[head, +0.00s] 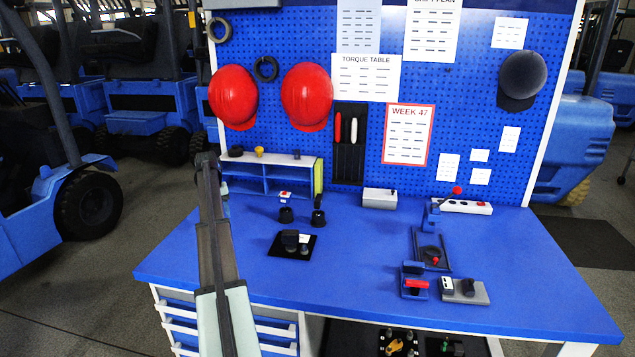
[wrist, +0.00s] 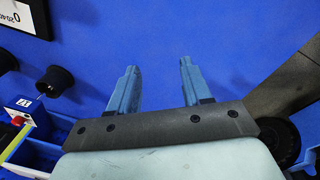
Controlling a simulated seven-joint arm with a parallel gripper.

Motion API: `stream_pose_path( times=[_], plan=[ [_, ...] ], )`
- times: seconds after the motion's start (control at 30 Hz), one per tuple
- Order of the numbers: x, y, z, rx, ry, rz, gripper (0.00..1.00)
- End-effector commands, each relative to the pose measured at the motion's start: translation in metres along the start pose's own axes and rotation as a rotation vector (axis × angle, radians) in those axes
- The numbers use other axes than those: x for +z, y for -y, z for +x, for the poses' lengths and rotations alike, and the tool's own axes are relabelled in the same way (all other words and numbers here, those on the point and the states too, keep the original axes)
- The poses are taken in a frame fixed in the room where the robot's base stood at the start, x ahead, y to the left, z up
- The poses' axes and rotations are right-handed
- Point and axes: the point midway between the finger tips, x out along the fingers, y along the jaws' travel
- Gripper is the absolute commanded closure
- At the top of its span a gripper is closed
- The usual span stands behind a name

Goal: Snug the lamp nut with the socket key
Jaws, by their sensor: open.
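My gripper (wrist: 158,65) is open in the wrist view, its two blue fingers apart with only blue surface between them. In the head view my arm rises at the left of the bench and its end hides the gripper. I cannot tell for certain which part is the lamp nut or the socket key. Two dark holders stand on the bench, a left one (head: 286,214) and a right one (head: 318,217) with an upright dark piece. A black cup-like part (wrist: 55,81) is left of my fingers in the wrist view, apart from them.
A blue shelf (head: 268,188) stands at the back left. The bench's front middle (head: 340,290) is clear.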

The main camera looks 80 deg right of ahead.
Motion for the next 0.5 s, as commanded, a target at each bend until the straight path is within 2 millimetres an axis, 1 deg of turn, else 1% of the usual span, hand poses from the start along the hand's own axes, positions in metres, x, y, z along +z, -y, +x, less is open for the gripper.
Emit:
stream_pose_path(
  times=[0.03, 0.07, 0.1, 0.17, 0.2, 0.27, 0.3, 0.37, 0.4, 0.47, 0.5],
  plan=[
    [-0.007, -0.031, -0.003, -0.004, 0.006, 0.046, 0.51],
    [-0.009, -0.048, -0.005, -0.006, 0.009, 0.071, 0.51],
    [-0.011, -0.070, -0.007, -0.010, 0.012, 0.103, 0.51],
    [-0.012, -0.104, -0.011, -0.016, 0.017, 0.155, 0.51],
    [-0.013, -0.126, -0.013, -0.020, 0.021, 0.187, 0.51],
    [-0.012, -0.160, -0.017, -0.026, 0.027, 0.237, 0.51],
    [-0.012, -0.182, -0.020, -0.029, 0.030, 0.270, 0.51],
    [-0.009, -0.216, -0.023, -0.035, 0.036, 0.319, 0.51],
    [-0.007, -0.238, -0.026, -0.038, 0.039, 0.351, 0.51],
    [-0.003, -0.269, -0.029, -0.044, 0.045, 0.397, 0.51],
    [0.001, -0.288, -0.032, -0.048, 0.047, 0.424, 0.51]
  ],
)
